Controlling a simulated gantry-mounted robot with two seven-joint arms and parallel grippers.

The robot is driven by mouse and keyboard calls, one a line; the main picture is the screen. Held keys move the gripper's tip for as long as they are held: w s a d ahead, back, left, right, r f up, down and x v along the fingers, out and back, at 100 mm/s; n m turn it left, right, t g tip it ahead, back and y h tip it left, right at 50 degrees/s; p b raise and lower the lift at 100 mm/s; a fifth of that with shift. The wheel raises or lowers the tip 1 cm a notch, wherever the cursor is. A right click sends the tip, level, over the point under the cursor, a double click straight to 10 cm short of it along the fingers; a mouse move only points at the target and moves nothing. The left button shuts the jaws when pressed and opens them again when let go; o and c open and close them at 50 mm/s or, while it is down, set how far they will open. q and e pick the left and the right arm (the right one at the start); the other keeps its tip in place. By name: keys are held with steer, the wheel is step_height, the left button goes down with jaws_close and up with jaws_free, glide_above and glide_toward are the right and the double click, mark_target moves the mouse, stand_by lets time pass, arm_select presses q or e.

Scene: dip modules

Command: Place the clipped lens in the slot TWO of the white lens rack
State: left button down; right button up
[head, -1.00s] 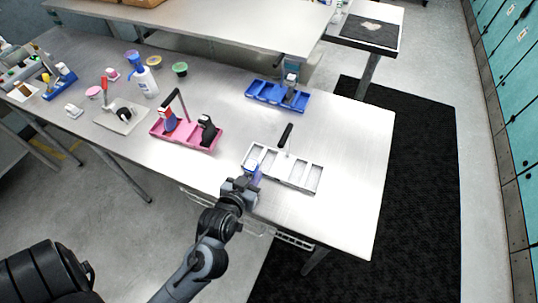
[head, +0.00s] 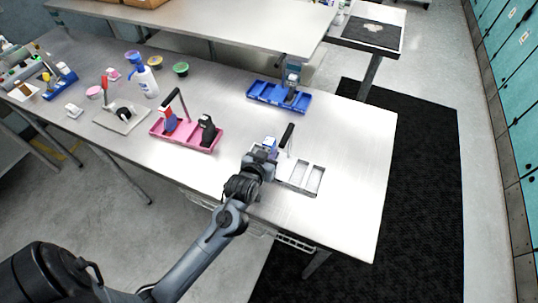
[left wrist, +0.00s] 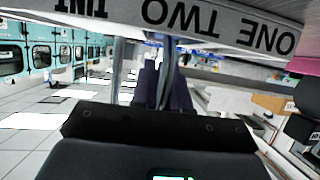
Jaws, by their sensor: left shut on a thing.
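The white lens rack (head: 302,179) lies on the steel table in the head view. It has a black upright handle (head: 287,135) and its left part is hidden by my arm. My left gripper (head: 266,154) is over the left part of the rack, shut on a small bluish thing (head: 269,143), likely the clipped lens, mostly hidden by the gripper. In the left wrist view the rack's edge (left wrist: 215,22) crosses the top, with ONE, TWO and TINT upside down; my fingers (left wrist: 166,88) are below TWO. Whether the lens touches a slot is unclear. My right gripper is out of view.
A pink tray (head: 186,144) with a handle and bottles stands left of the rack. A blue tray (head: 262,97) with a grey item lies behind it. The table right of the rack is clear.

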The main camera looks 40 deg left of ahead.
arm_select(q)
steer(key=shift+f, duration=0.2)
steer(key=shift+f, duration=0.15)
steer(key=c, duration=1.1)
jaws_free()
